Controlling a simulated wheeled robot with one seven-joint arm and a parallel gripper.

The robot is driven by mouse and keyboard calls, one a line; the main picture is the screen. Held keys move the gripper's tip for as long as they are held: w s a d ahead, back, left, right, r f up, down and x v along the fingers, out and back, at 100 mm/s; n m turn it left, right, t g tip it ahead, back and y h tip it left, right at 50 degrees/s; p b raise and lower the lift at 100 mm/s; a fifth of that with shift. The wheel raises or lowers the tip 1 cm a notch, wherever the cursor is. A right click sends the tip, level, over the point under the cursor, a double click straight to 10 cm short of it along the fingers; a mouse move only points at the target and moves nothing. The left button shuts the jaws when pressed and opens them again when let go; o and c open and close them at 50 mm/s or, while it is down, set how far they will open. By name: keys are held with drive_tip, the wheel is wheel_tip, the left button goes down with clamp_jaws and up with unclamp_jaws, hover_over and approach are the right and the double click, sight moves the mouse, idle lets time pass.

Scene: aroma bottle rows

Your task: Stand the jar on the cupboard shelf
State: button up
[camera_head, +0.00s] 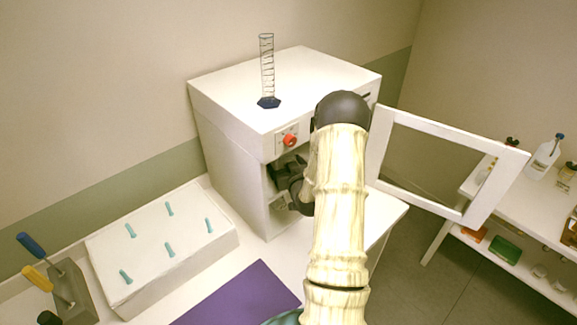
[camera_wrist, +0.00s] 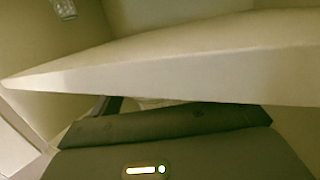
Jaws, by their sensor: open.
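The white cupboard (camera_head: 237,165) stands against the wall with its framed door (camera_head: 448,134) swung open to the right. My gripper (camera_head: 286,180) is dark and reaches into the cupboard's open front; it is open. My arm covers much of the opening. In the wrist view, my gripper's body (camera_wrist: 180,150) lies below a pale slab (camera_wrist: 170,62), which looks like a shelf and hides the fingertips. I cannot make out the jar with certainty. A thin pale strip shows between slab and gripper, too little to identify. A blurred clear glass thing (camera_wrist: 64,8) shows at the top left.
A graduated cylinder (camera_head: 267,72) stands on the cupboard's top. A white block with teal pegs (camera_head: 163,245), a purple mat (camera_head: 240,296) and a holder with screwdriver-like tools (camera_head: 72,289) share the bench. A side rack (camera_head: 520,212) holds bottles beyond the door.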

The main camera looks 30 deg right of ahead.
drive_tip(key=shift+s+d+r, duration=0.1)
drive_tip(key=shift+r, duration=0.05)
drive_tip(key=shift+s, duration=0.35)
drive_tip(key=b+v, duration=0.4)
drive_tip(key=v, duration=0.7)
drive_tip(key=shift+s+r, duration=0.1)
drive_tip(key=shift+s, duration=0.05)
